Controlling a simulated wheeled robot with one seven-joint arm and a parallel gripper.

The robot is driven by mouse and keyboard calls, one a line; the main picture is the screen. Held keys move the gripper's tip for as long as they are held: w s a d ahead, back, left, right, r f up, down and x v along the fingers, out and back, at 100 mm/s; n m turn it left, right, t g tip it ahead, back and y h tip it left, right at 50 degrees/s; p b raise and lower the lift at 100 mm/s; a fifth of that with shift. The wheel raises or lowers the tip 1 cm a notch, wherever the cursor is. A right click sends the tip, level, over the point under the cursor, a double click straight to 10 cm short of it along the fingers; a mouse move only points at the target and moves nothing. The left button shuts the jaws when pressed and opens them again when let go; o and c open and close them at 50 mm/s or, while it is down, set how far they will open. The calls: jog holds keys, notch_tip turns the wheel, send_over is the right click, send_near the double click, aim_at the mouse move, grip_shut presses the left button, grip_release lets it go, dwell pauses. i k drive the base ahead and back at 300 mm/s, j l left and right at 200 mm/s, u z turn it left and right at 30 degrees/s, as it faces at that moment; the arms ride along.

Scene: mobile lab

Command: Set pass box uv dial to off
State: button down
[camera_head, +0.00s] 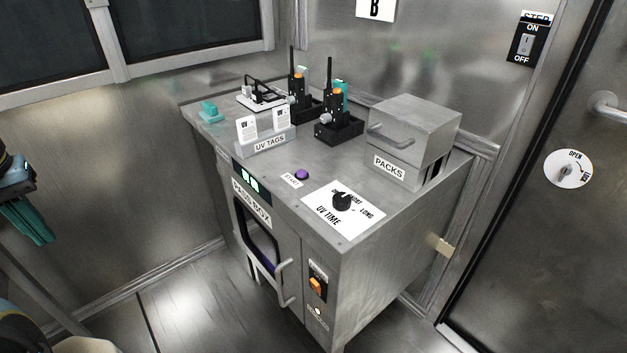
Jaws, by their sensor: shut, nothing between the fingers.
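The pass box (345,285) is a grey metal cabinet standing in the middle of the head view. Its UV dial is a black knob (342,202) on a white plate (323,216) marked "UV TIME", on the cabinet's top near the front right corner. "LONG" is readable to the right of the knob. The other marks behind it are partly hidden, and I cannot tell which one the pointer faces. My gripper (38,232), with teal fingers, is at the far left edge, pointing down. It is shut and empty, well apart from the dial and cabinet.
On the cabinet top are a purple START button (302,175), a UV TAGS holder (266,145), two radios in black stands (340,129) and a steel PACKS box (414,128). A door handle (285,284) and orange switch (317,285) are on its front. Floor (190,310) shows at left.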

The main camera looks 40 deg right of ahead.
aim_at(341, 201)
jog(key=z, duration=1.6)
